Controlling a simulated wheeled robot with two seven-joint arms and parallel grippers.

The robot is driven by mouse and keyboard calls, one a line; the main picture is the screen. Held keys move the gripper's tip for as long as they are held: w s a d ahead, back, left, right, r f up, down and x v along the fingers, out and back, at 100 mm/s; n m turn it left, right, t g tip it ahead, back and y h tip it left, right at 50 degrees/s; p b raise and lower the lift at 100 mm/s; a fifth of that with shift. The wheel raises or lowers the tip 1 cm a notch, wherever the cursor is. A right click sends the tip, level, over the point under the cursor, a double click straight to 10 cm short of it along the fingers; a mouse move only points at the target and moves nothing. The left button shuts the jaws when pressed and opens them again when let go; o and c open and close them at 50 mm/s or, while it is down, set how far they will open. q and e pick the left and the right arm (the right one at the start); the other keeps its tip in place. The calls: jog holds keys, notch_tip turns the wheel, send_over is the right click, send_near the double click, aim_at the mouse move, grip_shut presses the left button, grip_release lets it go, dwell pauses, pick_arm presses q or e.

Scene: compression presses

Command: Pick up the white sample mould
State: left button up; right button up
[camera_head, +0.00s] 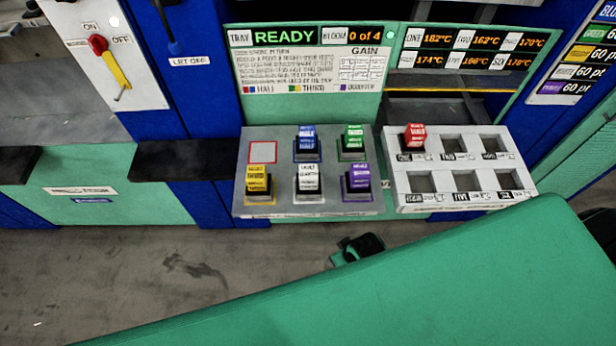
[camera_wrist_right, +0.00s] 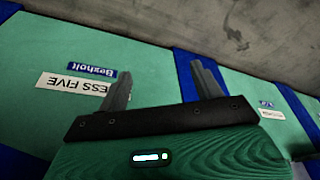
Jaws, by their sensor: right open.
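The white sample mould (camera_head: 308,178) stands in the front row of the grey tray (camera_head: 321,210), in the middle, between the yellow mould (camera_head: 258,179) and the purple mould (camera_head: 358,178). My right gripper (camera_wrist_right: 165,88) shows in the right wrist view with its two fingers spread apart and nothing between them. It faces green and blue machine panels, and the mould is not in that view. In the head view, a large green arm part of mine fills the lower right, with a small dark piece showing at its edge. My left gripper is not in view.
A blue mould (camera_head: 307,140) and a green mould (camera_head: 352,139) stand in the back row, beside an empty red-outlined spot (camera_head: 262,152). Right of the tray, a light block (camera_head: 428,201) holds a red mould (camera_head: 415,136) and several empty sockets. A display (camera_head: 284,36) reads READY.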

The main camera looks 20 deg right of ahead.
jog(key=w+a+r+n+t+y+p, duration=0.1)
jog(key=a+r, duration=0.1)
jog(key=r, duration=1)
jog(key=w+a+r+n+y+p, duration=0.1)
jog(key=w+a+r+p, duration=0.15)
jog(key=r, duration=0.95)
notch_tip(320, 180, up, 13)
jog(key=n+g+y, duration=0.1)
jog(key=n+g, duration=0.2)
jog(key=n, duration=0.7)
send_over(309, 172)
jog(key=s+d, duration=0.2)
jog(key=d, duration=0.2)
jog(key=p+x, duration=0.2)
jog(key=x, duration=0.6)
jog(key=shift+w+a+f, duration=0.1)
jog(key=shift+w+f, duration=0.05)
jog(key=shift+f, duration=0.15)
jog(key=shift+a+f+p, duration=0.15)
jog(key=shift+f+p, duration=0.25)
jog(key=x, duration=0.1)
jog(key=p+x, duration=0.2)
jog(key=x, duration=0.1)
jog(key=shift+w, duration=0.3)
jog(key=shift+f, duration=0.35)
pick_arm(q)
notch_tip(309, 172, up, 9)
